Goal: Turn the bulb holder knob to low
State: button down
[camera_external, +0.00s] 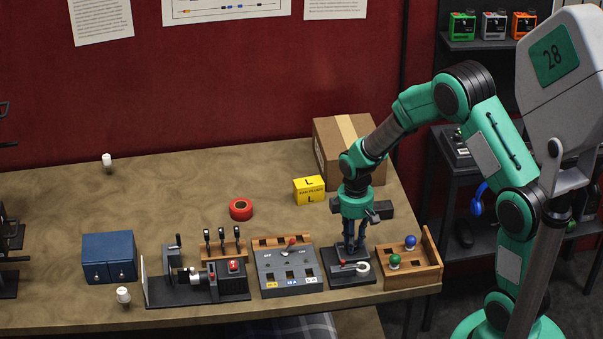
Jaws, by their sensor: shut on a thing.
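My gripper (355,247) points straight down over a small black unit (366,279) near the front right of the table. Its fingers are shut on a part of that unit, and they largely hide what they hold. A red-tipped lever (345,263) and a pale ring (362,268) show on the unit's front. To its left is a grey panel (275,273) with a dial, a red-tipped pointer (291,241) and labelled slots. I cannot tell for sure which of these is the bulb holder knob, or read its setting.
A wooden tray (430,276) with a green ball (394,261) and a blue ball (410,241) stands close right. A yellow box (309,190) and a cardboard box (335,133) are behind. A black machine (190,286) and blue box (109,258) stand left. The table's back left is mostly clear.

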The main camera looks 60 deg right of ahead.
jog(key=m+p, duration=0.1)
jog(key=m, duration=0.3)
jog(key=shift+w+r+m, duration=0.1)
jog(key=shift+m, duration=0.3)
jog(key=m+p, duration=0.1)
jog(key=m, duration=0.4)
jog(key=shift+m, duration=0.3)
jog(key=c, duration=1.5)
grip_release()
jog(key=shift+r, duration=5.95)
